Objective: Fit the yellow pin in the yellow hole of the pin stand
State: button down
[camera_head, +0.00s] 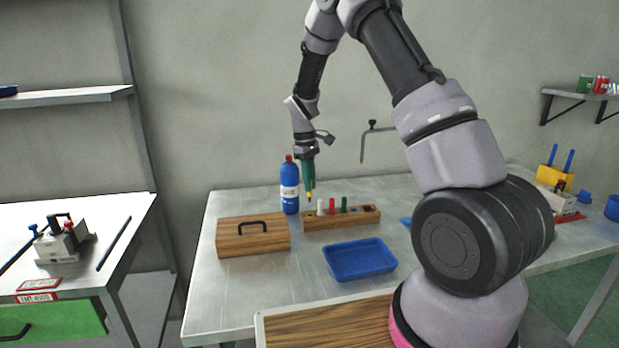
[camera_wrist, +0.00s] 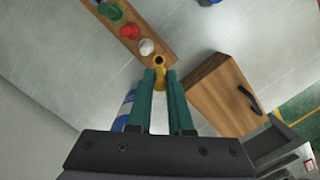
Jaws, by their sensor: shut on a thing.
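My gripper (camera_head: 308,178) points down, its green fingers shut on the yellow pin (camera_head: 309,194), whose tip shows below them. In the wrist view, yellow shows between and just past the fingertips (camera_wrist: 160,74). A dark round spot ringed in yellow lies there, over the near end of the stand; I cannot tell whether it is the hole or the pin's end. The wooden pin stand (camera_head: 342,221) holds white (camera_head: 320,207), red (camera_head: 332,206) and green (camera_head: 344,205) pins upright. In the head view the pin appears above the stand's left end, with a gap below it.
A wooden box with a black handle (camera_head: 253,242) stands left of the stand. A blue bottle (camera_head: 289,190) stands behind, close to my gripper. An empty blue tray (camera_head: 360,260) lies in front of the stand. Bare metal table (camera_head: 230,295) shows around them.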

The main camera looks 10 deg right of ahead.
aim_at(310, 194)
jog(key=shift+f, duration=1.9)
jog(key=shift+f, duration=1.65)
jog(key=c, duration=0.8)
grip_release()
jog(key=shift+o, duration=0.2)
jog(key=shift+r, duration=0.1)
notch_tip(310, 194, up, 10)
jog(key=w, duration=0.1)
jog(key=shift+a+r, duration=0.25)
jog(key=shift+a, duration=0.15)
